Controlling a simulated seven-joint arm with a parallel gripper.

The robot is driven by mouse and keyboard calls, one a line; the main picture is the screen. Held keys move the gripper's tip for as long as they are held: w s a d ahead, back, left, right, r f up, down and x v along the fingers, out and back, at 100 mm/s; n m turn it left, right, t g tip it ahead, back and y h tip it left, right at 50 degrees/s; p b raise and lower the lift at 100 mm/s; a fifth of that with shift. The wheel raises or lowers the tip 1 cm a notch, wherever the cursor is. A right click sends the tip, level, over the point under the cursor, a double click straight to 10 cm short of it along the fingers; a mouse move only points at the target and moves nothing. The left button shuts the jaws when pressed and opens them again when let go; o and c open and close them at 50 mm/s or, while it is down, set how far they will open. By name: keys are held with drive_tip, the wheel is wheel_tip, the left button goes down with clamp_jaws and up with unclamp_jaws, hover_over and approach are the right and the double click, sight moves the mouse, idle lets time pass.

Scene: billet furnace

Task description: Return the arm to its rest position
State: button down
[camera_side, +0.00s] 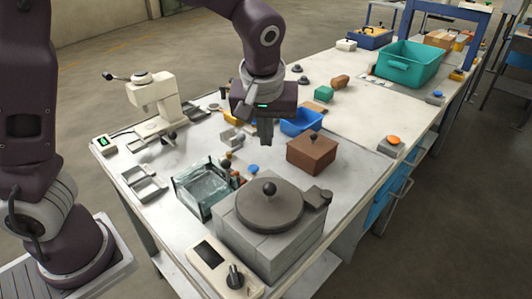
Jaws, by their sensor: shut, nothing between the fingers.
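My gripper (265,139) hangs pointing down above the middle of the workbench (365,150). Its fingers are together with nothing seen between them. It is in front of the blue bin (301,122) and to the left of a brown box with a black knob (312,152). The grey furnace (272,232) stands at the front of the bench, with its round dark lid (269,205) lying flat on top.
A clear glass-walled tank (203,186) stands left of the furnace. A hardness-tester-like press (155,95) stands at the back left. A control box with a knob (222,275) is at the front edge. A teal bin (408,64) sits far right. The bench's right part is mostly clear.

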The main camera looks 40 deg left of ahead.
drive_tip(key=s+a+r+m+h, duration=0.3)
drive_tip(key=s+r, duration=0.5)
drive_tip(key=s, duration=0.4)
drive_tip(key=s+f+m+t, duration=0.1)
drive_tip(key=s+m, duration=0.3)
drive_tip(key=s, duration=0.7)
drive_tip(key=shift+s+a+f+m+t+y, duration=0.2)
drive_tip(key=shift+s+a+m+t+y, duration=0.15)
drive_tip(key=shift+t, duration=0.45)
drive_tip(key=shift+w+a, duration=0.1)
drive_tip(key=shift+w, duration=0.05)
